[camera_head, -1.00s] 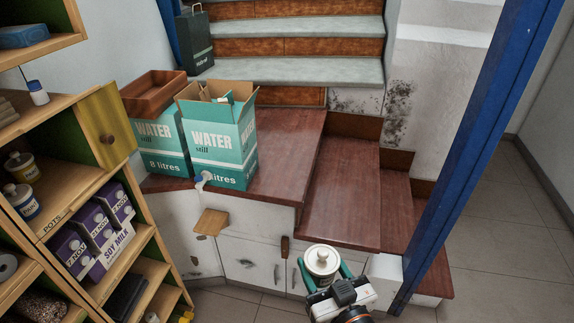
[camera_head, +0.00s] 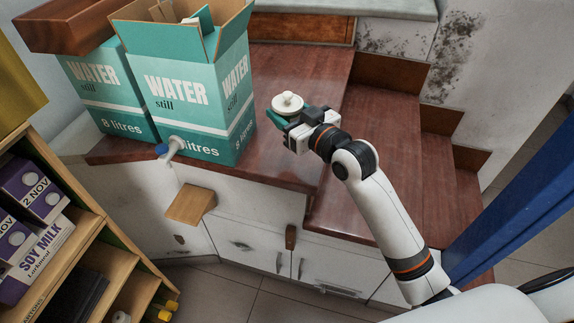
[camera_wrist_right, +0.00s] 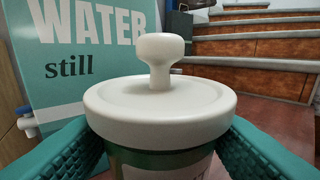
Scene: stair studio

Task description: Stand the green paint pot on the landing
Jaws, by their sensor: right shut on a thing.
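The green paint pot shows its white lid and round knob (camera_head: 288,103) in the head view. In the right wrist view the pot (camera_wrist_right: 160,105) fills the middle, upright, with a green band and a pale label under the lid. My right gripper (camera_head: 287,115) is shut on it, with a teal finger on each side. The pot is over the brown wooden landing (camera_head: 300,68), to the right of the water boxes. Its base is hidden, so I cannot tell whether it touches the landing. My left gripper is not in view.
The front water box (camera_head: 195,95) stands open on the landing, its tap (camera_head: 172,148) at the front edge. A second box (camera_head: 103,95) carries a brown tray (camera_head: 70,27). Brown steps (camera_head: 375,150) go down at the right, beside a blue post (camera_head: 520,210). Bare landing lies behind the pot.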

